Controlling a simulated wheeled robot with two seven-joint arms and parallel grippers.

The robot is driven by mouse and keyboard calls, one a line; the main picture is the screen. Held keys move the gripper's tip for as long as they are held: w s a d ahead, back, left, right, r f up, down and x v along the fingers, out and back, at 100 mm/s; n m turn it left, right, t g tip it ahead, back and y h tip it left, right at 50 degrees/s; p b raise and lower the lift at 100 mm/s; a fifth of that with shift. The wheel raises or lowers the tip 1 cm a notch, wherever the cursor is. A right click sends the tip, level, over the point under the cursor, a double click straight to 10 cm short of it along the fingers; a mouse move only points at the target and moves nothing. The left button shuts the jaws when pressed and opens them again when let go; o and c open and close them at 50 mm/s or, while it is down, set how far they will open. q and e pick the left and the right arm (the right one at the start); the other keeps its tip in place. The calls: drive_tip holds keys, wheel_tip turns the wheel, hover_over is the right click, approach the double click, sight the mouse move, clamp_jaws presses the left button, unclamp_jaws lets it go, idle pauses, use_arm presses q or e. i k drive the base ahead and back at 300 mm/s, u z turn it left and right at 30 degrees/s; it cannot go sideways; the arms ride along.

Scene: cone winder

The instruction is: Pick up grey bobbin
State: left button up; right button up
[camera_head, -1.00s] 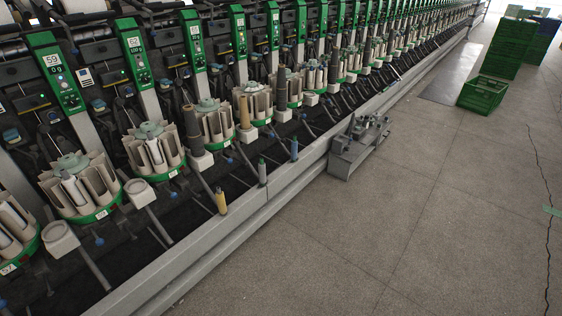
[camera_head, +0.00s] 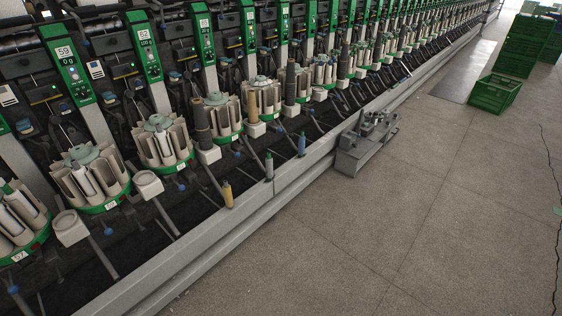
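A small grey bobbin (camera_head: 269,166) stands upright along the front edge of the winding machine, near the metal ledge. Neither of my grippers is in the head view.
The winding machine's metal ledge (camera_head: 215,237) runs diagonally to the upper right. Round magazines with pale tubes (camera_head: 163,143) and a large dark cone (camera_head: 201,125) stand behind. A grey metal device (camera_head: 366,142) sits beside the ledge. A green crate (camera_head: 494,93) stands on open floor.

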sight(269, 160)
drive_tip(key=z, duration=0.3)
drive_tip(key=i, duration=0.6)
drive_tip(key=z, duration=0.55)
drive_tip(key=i, duration=1.15)
drive_tip(key=u, duration=0.1)
